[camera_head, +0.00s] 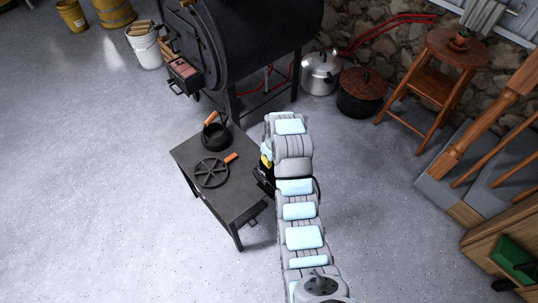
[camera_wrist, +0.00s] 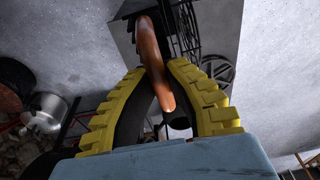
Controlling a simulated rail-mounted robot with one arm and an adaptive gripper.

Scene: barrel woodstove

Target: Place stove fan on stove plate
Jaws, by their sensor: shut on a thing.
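In the head view, my gripper (camera_head: 265,162) is beside the right edge of a small dark table (camera_head: 230,202). A black spoked wheel (camera_head: 212,172) with an orange handle lies on the table; it looks like the stove fan. In the wrist view, my yellow-padded gripper (camera_wrist: 158,72) is closed around an orange handle (camera_wrist: 149,46). Black spoked parts (camera_wrist: 217,72) show behind the right finger. I cannot tell whether they join this handle. The black barrel stove (camera_head: 258,35) stands at the top; I cannot make out a separate stove plate.
A black kettle (camera_head: 215,135) with an orange handle stands on the table's far corner. A silver pot (camera_head: 320,72) and a dark red-lidded pot (camera_head: 361,92) stand on the floor right of the stove. A wooden step stool (camera_head: 440,75) is farther right. The floor left of the table is clear.

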